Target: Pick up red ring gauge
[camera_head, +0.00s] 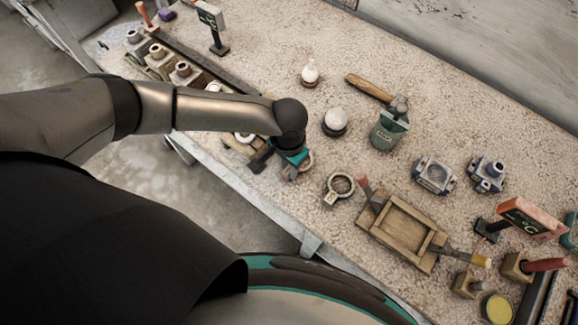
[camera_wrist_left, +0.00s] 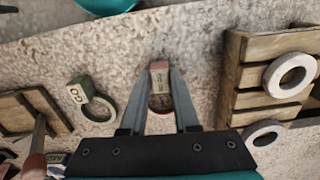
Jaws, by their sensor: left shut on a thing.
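The red ring gauge (camera_head: 307,164) is a reddish ring with a pale, marked tab. It is near the table's front edge in the head view, partly hidden by my gripper. In the left wrist view the red ring gauge (camera_wrist_left: 158,104) lies between the fingers, with its tab at the fingertips. My left gripper (camera_head: 296,159) is shut on that tab; its two fingers (camera_wrist_left: 161,76) show on either side in the wrist view. I cannot tell whether the ring is clear of the table. My right gripper is not in view.
A greenish ring gauge (camera_head: 341,187) lies just right of my gripper, near a wooden tray (camera_head: 394,247). A wooden rack (camera_wrist_left: 262,77) with white rings (camera_wrist_left: 290,75) is on the other side. A white sphere (camera_head: 335,119) and a hammer (camera_head: 370,88) are farther back.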

